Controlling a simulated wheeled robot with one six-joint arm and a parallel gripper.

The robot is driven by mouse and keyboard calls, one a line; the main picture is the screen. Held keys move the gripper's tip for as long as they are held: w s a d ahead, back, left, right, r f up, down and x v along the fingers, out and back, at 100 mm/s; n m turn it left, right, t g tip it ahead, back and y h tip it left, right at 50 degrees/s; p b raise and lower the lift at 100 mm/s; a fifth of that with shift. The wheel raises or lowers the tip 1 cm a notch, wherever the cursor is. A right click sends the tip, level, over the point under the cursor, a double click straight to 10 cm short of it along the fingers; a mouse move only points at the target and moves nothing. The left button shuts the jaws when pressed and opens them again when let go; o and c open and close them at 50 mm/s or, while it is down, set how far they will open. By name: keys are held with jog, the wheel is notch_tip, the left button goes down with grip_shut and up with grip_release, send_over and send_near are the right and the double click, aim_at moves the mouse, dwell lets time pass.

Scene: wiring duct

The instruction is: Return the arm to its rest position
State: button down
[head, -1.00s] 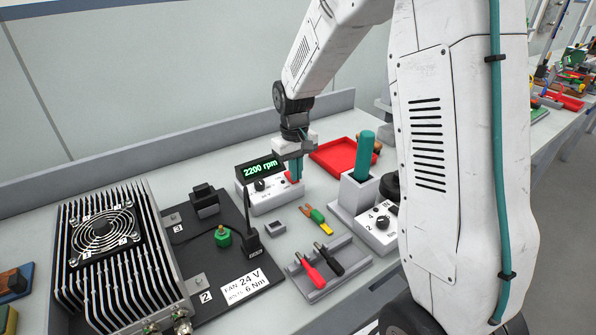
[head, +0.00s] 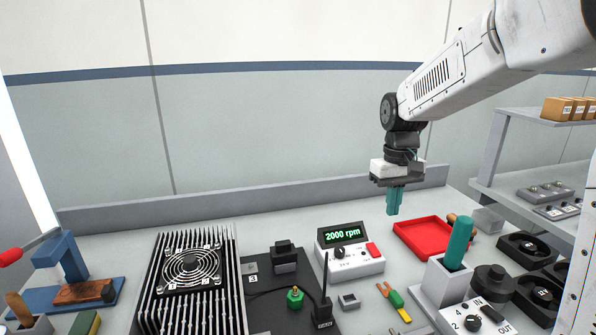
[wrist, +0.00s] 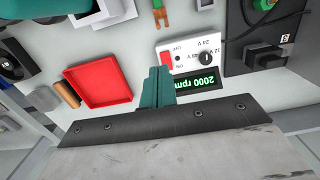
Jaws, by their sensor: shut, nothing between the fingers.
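My gripper (head: 395,201) hangs in the air with its teal fingers pointing down, above the bench between the power supply and the red tray. Its fingers are shut together with nothing between them. They also show in the wrist view (wrist: 157,84), beside the supply. The white power supply (head: 352,262) has a green display reading 2000 rpm and a red switch. It also shows in the wrist view (wrist: 185,62). The fingers are apart from everything on the bench.
A red tray (head: 423,253) lies right of the supply. A teal-handled tool (head: 459,243) stands upright in a grey holder (head: 442,287). The finned heatsink with a fan (head: 187,267) stands at left. A grey shelf (head: 510,196) is at right. Space above the bench's left half is clear.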

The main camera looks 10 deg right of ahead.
jog(key=s+a+r+t, duration=0.1)
jog(key=s+a, duration=0.1)
jog(key=s, duration=1.2)
jog(key=s+a+r+t, duration=0.1)
jog(key=s+a, duration=0.2)
jog(key=s, duration=1.1)
jog(key=shift+r+m, duration=0.35)
jog(key=shift+m, duration=0.05)
